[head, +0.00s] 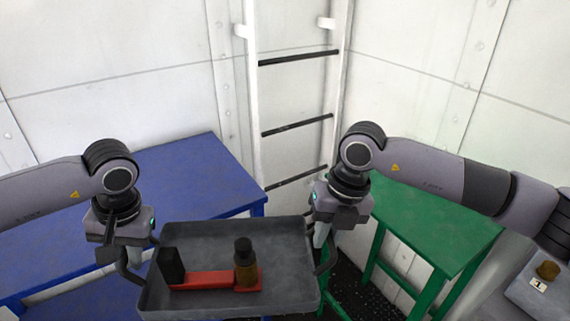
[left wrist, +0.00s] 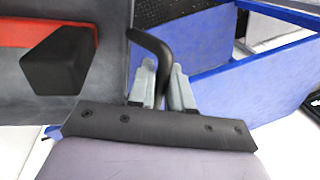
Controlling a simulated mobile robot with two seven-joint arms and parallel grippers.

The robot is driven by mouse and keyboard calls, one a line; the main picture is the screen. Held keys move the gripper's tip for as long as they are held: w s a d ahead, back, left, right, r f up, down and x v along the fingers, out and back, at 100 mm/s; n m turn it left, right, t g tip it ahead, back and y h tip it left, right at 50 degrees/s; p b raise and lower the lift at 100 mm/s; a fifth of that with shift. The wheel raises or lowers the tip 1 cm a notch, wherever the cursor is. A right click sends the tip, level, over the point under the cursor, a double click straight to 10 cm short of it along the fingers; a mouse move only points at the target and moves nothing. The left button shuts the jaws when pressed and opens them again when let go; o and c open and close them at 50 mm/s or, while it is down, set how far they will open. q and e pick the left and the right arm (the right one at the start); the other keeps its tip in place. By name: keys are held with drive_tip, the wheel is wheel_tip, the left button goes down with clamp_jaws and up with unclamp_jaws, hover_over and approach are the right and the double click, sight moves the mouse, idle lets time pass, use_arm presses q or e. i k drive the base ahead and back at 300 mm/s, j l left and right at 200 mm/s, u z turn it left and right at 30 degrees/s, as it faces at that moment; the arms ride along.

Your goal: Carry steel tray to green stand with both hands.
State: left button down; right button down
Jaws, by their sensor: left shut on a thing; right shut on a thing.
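The steel tray (head: 210,240) is dark grey and hangs between my two grippers, in front of the gap between the tables. It carries a red bar (head: 205,280), a black block (head: 171,265) and a brown bottle with a black cap (head: 246,268). My left gripper (left wrist: 163,85) is shut on the tray's black left handle (left wrist: 150,42). My right gripper (head: 320,238) is shut at the tray's right handle (head: 330,258); its fingertips are partly hidden. The green stand (head: 430,225) is at the right, behind my right arm, with a bare top.
A blue table (head: 190,175) stands behind and left of the tray, its visible top clear. A white ladder (head: 297,125) with black rungs stands against the white wall. A grey surface with a small brown item (head: 547,270) is at the right edge.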

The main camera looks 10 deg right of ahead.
sight(425, 201)
drive_tip(key=i+j+z, duration=0.1)
drive_tip(key=i+z, duration=0.4)
drive_tip(key=i, duration=0.6)
drive_tip(key=i+z, duration=0.3)
drive_tip(key=z, duration=1.3)
